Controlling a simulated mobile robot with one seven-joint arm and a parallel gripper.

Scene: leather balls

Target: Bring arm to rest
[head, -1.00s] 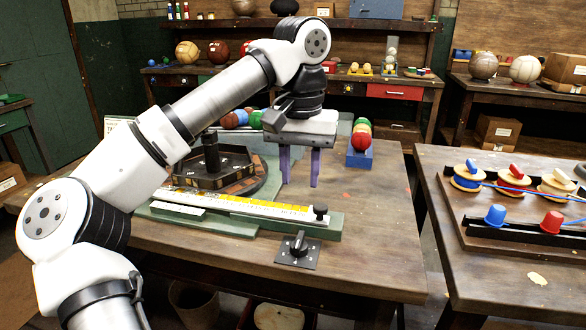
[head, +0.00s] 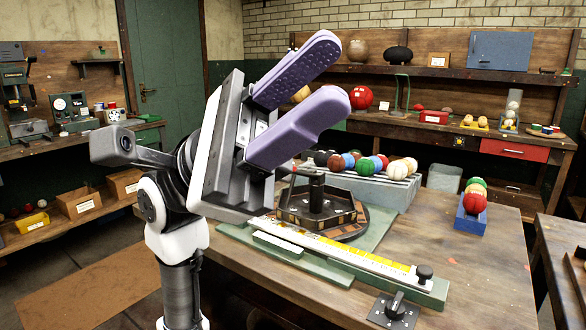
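My gripper (head: 322,100) is raised close to the head camera, left of the table's middle, with its two purple fingers pointing up and to the right. The fingers are parallel with a gap between them, and nothing is between them. The gripper is above the near left part of the wooden table (head: 480,270) and touches nothing that I can see. My arm is folded up below and behind it. The gripper hides part of the back wall and the left part of the table.
On the table stand a dark octagonal fixture (head: 325,212), a yellow ruler on a green base (head: 340,252), a grey rack (head: 385,187) of several balls, a blue holder (head: 473,222) with balls and a black dial (head: 393,308). Another table (head: 560,260) is at the right.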

